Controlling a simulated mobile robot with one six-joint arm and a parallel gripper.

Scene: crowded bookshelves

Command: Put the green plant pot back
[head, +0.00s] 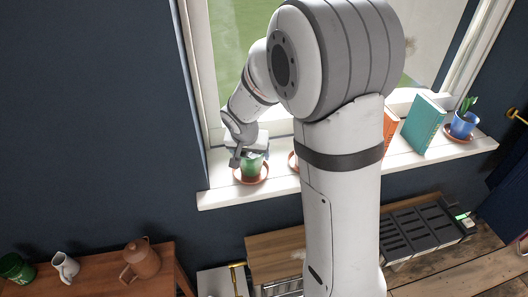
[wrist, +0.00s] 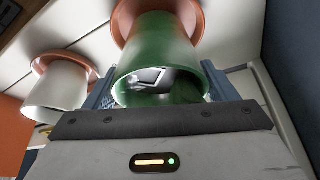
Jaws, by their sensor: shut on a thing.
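The green plant pot (head: 253,167) is at the left end of the white windowsill, over a terracotta saucer (head: 239,178). My gripper (head: 246,157) reaches down to it and is shut on it. In the wrist view the pot (wrist: 157,45) sits between the two fingers of my gripper (wrist: 160,88), and its open rim faces the camera. The saucer (wrist: 123,18) shows around the pot's far end. I cannot tell whether the pot's base touches the saucer.
A white pot (wrist: 58,88) on its own saucer stands beside the green pot. On the sill's right side are a teal book (head: 424,125), an orange book (head: 390,128) and a blue pot (head: 463,125). A wooden table (head: 100,262) with jugs stands lower left.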

